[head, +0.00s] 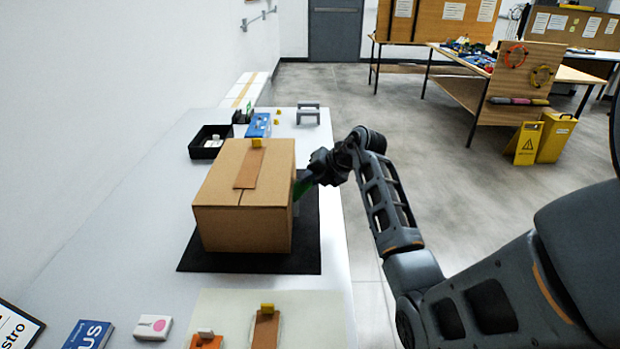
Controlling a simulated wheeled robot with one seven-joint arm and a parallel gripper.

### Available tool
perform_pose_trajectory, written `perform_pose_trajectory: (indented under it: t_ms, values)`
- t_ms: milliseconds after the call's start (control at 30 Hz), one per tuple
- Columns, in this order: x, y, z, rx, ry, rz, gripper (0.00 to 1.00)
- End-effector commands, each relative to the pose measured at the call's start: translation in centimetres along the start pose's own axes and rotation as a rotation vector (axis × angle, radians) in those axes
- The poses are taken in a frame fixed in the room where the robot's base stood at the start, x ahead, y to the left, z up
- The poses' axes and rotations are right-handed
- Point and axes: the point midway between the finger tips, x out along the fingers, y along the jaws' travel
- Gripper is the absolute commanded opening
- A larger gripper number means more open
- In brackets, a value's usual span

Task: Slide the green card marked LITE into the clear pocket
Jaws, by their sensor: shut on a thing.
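The green card (301,188) shows as a small green patch at the right side of the cardboard box (240,222). My gripper (313,180) is shut on it, at the box's right side near its top edge. The LITE marking cannot be read from here. A greyish patch shows on the box's right face below the card, but I cannot tell whether it is the clear pocket. I cannot tell whether the card touches the box or is inside anything. The box stands closed on a black mat (309,255), with a brown strip (249,170) on top.
The white table (150,215) carries a black tray (203,152), a blue box (258,125) and a grey stand (308,115) at the back. In front lie a pale mat (318,322), a white-and-pink box (153,327) and a blue box (88,335). The table's left side is clear.

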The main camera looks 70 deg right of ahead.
Motion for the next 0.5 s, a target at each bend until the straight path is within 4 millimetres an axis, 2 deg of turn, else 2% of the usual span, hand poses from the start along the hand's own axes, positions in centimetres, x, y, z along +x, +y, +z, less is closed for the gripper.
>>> perform_pose_trajectory:
  t_ms: [167, 200, 500]
  values:
    - [0.24, -0.17, -0.26, 0.001, 0.006, -0.003, 0.00]
    - [0.25, -0.18, -0.28, 0.001, 0.006, -0.003, 0.09]
    - [0.17, -0.12, -0.19, 0.000, 0.004, -0.002, 0.37]
